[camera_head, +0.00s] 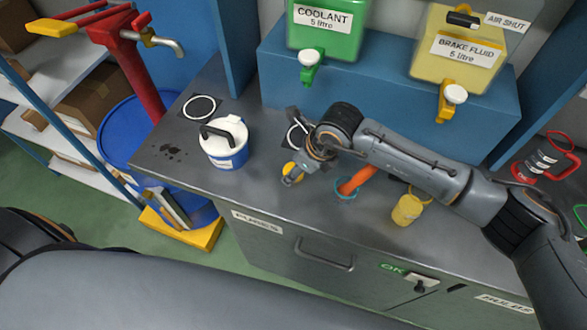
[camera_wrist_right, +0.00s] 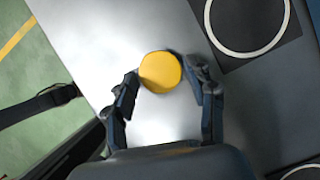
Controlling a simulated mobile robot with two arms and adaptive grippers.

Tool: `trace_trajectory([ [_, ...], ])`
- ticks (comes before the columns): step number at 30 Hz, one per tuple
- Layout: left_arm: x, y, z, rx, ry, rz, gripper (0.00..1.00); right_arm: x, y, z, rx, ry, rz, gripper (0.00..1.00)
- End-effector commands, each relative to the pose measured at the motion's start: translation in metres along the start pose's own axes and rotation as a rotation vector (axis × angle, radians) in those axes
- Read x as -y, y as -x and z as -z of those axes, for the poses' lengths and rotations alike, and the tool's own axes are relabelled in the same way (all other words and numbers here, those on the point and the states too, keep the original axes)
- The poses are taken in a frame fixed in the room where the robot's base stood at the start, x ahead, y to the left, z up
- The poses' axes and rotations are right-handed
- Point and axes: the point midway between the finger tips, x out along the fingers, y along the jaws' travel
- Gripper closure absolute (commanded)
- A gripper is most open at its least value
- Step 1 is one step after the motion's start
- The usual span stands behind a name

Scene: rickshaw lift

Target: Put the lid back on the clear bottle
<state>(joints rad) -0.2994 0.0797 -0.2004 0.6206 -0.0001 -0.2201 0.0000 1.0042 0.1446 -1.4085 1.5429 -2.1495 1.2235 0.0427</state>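A round yellow lid (camera_head: 289,169) is at the fingertips of my right gripper (camera_head: 292,160), low over the grey bench top. In the right wrist view the lid (camera_wrist_right: 161,72) lies between the two fingertips (camera_wrist_right: 163,76), close to both. I cannot tell whether they press on it. A small yellow container (camera_head: 407,210) stands to the right on the bench, with a yellow loop at its top. I cannot make out a plainly clear bottle; whether this container is it is unclear. My left gripper is not in view.
A white and blue canister (camera_head: 224,144) stands on the bench (camera_head: 262,193) at left. An orange piece (camera_head: 357,181) with a teal ring (camera_head: 345,192) is under my right forearm. Coolant (camera_head: 325,32) and brake fluid (camera_head: 462,55) tanks stand behind. A red rack (camera_head: 555,158) is at right.

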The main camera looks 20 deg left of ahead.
Motion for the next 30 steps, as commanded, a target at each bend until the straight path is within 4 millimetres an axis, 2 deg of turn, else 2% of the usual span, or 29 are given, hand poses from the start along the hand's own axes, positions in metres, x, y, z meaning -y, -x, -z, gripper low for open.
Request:
trace_trajectory([
  [1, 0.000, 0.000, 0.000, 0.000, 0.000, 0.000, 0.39, 0.000, 0.000, 0.000, 0.000, 0.000, 0.000, 0.59],
  [2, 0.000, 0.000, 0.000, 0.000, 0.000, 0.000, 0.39, 0.000, 0.000, 0.000, 0.000, 0.000, 0.000, 0.64],
  [13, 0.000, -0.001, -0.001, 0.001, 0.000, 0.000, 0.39, 0.000, 0.001, 0.000, 0.000, 0.000, 0.001, 0.64],
  [19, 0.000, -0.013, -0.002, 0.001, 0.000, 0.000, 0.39, 0.001, 0.011, -0.005, 0.003, 0.002, 0.003, 0.64],
  [22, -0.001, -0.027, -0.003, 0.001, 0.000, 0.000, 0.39, 0.001, 0.026, -0.011, 0.004, 0.005, 0.005, 0.64],
  [30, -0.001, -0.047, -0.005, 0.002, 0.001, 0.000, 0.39, -0.035, 0.099, 0.002, 0.005, 0.007, 0.005, 0.64],
])
